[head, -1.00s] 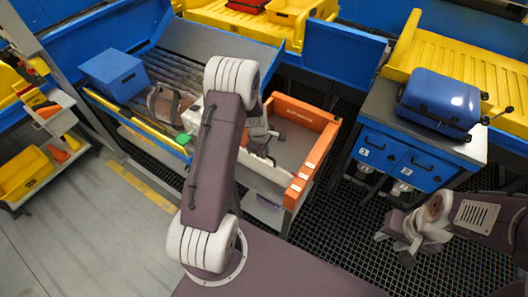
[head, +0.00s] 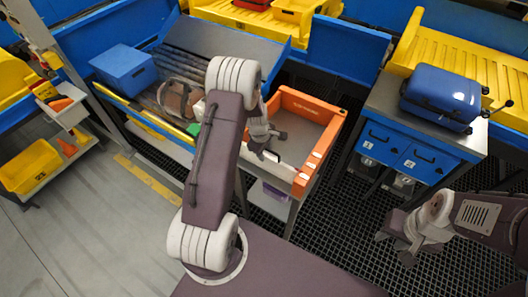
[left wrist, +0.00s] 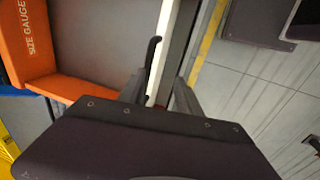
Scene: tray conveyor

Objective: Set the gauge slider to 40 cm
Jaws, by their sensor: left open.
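The orange size gauge (head: 322,150) is an open grey-floored box in the middle of the head view. Its labelled orange wall (left wrist: 36,40) fills the upper left of the left wrist view. A white strip (left wrist: 168,45) runs along the gauge's edge there. A dark hooked handle (left wrist: 152,62), which looks like the slider's, stands beside the strip. My left gripper (head: 272,145) is open, at the gauge's near left side. In the left wrist view its fingers (left wrist: 158,92) stand either side of the handle and strip, with gaps. Scale marks are not readable. My right gripper (head: 394,247) looks open and empty, over the dark grating.
A blue suitcase (head: 440,95) lies on the cabinet at the right. A brown bag (head: 178,98) and a blue box (head: 123,71) are left of the gauge. A yellow bin (head: 30,165) stands far left. The grey floor (head: 90,235) at lower left is clear.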

